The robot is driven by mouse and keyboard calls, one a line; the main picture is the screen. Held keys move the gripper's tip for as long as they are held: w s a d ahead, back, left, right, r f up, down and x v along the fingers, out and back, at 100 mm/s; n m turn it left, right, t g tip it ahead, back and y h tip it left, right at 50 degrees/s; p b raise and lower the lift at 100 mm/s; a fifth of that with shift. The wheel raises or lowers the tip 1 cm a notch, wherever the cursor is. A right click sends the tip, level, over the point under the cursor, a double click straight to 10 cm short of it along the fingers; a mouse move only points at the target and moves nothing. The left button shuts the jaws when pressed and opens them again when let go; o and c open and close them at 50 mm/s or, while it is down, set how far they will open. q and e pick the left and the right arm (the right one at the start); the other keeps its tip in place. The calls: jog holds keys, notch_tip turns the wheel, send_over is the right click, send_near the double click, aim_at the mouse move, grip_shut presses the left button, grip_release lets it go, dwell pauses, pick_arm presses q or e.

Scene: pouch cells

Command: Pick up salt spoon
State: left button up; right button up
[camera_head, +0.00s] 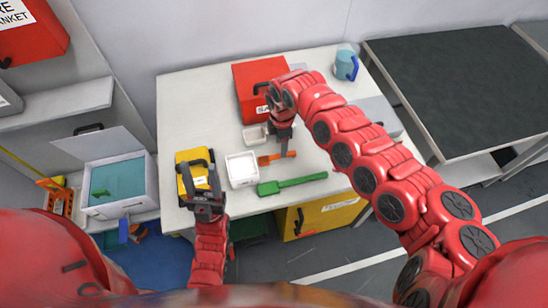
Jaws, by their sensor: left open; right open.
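A green spoon or scoop (292,183) lies flat near the front edge of the white table (325,205). A smaller orange spoon or scoop (277,157) lies behind it, beside a white tray. No label shows which of the two is the salt spoon. My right gripper (285,146) points down over the table, just behind and above the orange one. It is open, and its arm hides part of the table. My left gripper (205,188) is open at the table's front left, in front of the yellow box (194,170), overlapping it in view; contact cannot be told.
A white tray (242,169) and a smaller one (254,136) stand mid-table. A red box (250,75) with a partly hidden label stands behind them. A blue jug (346,65) is at the back right. An open white box (118,180) stands left of the table.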

aim_at(277, 158)
notch_tip(277, 158, down, 4)
jog(key=shift+r+p, duration=0.15)
jog(key=shift+p, duration=0.65)
jog(key=shift+f, duration=0.6)
grip_shut()
